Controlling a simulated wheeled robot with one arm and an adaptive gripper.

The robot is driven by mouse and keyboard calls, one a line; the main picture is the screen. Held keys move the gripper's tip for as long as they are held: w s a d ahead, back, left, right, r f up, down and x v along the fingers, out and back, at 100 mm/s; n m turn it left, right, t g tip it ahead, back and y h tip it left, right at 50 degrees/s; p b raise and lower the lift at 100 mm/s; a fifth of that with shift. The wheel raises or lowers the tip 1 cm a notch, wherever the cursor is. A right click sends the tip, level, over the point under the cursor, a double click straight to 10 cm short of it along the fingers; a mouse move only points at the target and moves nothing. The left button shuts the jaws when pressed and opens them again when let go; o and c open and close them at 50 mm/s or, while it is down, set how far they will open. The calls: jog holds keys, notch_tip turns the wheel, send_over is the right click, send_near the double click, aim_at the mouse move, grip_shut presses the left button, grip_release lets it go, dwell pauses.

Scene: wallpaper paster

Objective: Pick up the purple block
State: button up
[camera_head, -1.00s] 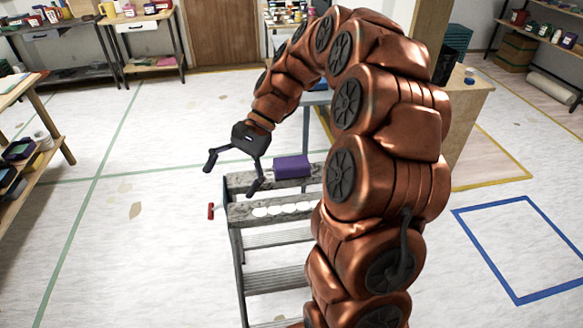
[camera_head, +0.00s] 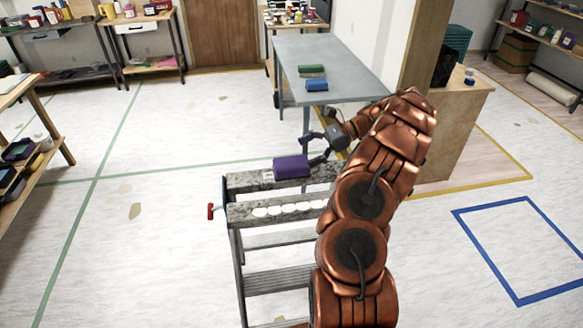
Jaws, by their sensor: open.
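The purple block (camera_head: 291,167) lies on the far top plank of a grey stepladder (camera_head: 240,183), near the middle of the picture. My gripper (camera_head: 314,147) is open, its dark fingers just right of and above the block. One finger looks close to the block's right end; I cannot tell whether it touches. Nothing shows between the fingers. My copper-coloured arm hides the right part of the ladder.
A wooden counter (camera_head: 452,125) stands to the right. A red-handled item (camera_head: 211,211) is at the ladder's left side.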

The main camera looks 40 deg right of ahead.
aim_at(293, 161)
jog(key=shift+s+d+f+m+t, duration=0.1)
jog(key=shift+d+f+m+t, duration=0.1)
jog(key=shift+d+f, duration=0.25)
jog(key=shift+s+d+f+m+t, duration=0.1)
jog(key=shift+d+f+m, duration=0.1)
jog(key=shift+d, duration=0.35)
jog(key=shift+p+x, duration=1.35)
jog(key=shift+x, duration=2.15)
jog(key=shift+w+a+f, duration=0.1)
jog(key=shift+a+f, duration=0.05)
jog(key=shift+a, duration=0.1)
jog(key=c, duration=1.3)
